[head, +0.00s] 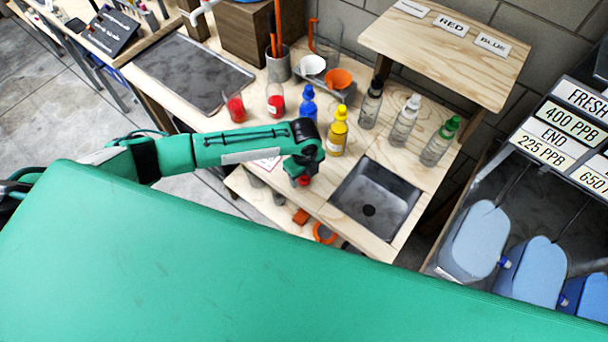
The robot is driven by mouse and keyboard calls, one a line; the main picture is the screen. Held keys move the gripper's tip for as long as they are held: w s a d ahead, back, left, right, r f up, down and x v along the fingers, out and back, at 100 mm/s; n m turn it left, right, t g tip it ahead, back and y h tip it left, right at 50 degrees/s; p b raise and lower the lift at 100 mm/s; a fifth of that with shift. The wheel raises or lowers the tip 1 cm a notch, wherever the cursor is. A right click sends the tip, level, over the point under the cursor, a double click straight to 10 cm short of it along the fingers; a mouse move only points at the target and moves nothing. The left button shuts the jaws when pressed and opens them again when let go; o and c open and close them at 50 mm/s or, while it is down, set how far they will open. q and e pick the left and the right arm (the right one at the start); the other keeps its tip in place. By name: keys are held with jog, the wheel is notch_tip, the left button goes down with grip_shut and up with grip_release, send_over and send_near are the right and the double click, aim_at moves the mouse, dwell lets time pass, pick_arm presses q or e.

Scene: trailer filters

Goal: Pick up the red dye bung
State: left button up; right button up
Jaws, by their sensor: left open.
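A small red piece (304,181) shows just under the end of my left gripper (303,173); it may be the red dye bung, but it is too small and too covered to be sure. My left gripper is open and points down near the front edge of the wooden bench, left of the sink. Its fingers are mostly hidden under the green wrist, so I cannot tell whether they touch the red piece. My right gripper is not in view.
A blue bottle (308,103) and a yellow bottle (338,132) stand close behind my left wrist. Several clear bottles stand further right. Two beakers with red liquid (236,108) stand behind the forearm. The dark sink (375,200) is to the right.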

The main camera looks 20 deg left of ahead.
pick_arm(q)
jog(key=shift+f, duration=0.4)
jog(key=shift+c, duration=0.2)
jog(key=c, duration=1)
